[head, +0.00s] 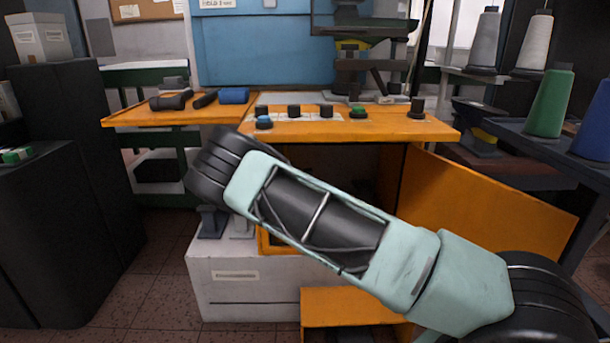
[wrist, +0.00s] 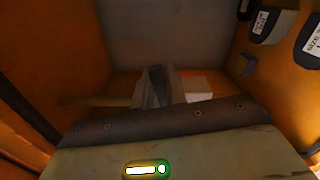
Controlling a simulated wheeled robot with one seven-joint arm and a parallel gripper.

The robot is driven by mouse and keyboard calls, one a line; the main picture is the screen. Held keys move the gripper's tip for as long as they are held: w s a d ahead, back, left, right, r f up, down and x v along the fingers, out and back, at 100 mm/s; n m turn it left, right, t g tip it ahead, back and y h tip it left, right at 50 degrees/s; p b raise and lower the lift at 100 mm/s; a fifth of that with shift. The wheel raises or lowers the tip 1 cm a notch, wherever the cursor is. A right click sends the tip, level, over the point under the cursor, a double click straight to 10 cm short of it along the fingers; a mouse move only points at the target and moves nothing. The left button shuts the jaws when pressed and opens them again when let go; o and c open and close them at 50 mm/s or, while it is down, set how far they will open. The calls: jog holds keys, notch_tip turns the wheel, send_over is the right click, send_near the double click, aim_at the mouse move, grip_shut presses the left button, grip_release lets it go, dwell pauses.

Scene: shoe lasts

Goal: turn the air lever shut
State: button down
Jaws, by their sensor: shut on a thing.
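My gripper (wrist: 160,82) is inside an orange cabinet in the wrist view, reaching toward its grey back wall. Its fingers are shut on a narrow dark piece, which I take to be the air lever (wrist: 156,78). The fingers hide most of the lever, so its exact angle is unclear. A yellowish pipe (wrist: 85,101) runs level behind the gripper, and a pale block shows just right of the fingers. In the head view my arm crosses in front of the cabinet (head: 340,150) and hides the gripper and lever.
The cabinet's orange door (head: 490,205) stands open to the right. Dark labelled shapes (wrist: 270,25) are on the right inner wall, close to the gripper. Several knobs sit on the orange worktop (head: 385,131). A white box (head: 240,285) stands low at the front left.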

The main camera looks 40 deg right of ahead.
jog(key=shift+s+f+m, duration=0.1)
jog(key=shift+f+m, duration=0.65)
jog(key=shift+m, duration=0.35)
jog(key=c, duration=1.5)
grip_release()
jog(key=p+v, duration=0.2)
jog(key=v, duration=1.5)
jog(key=shift+p, duration=0.4)
jog(key=shift+s+a, duration=0.15)
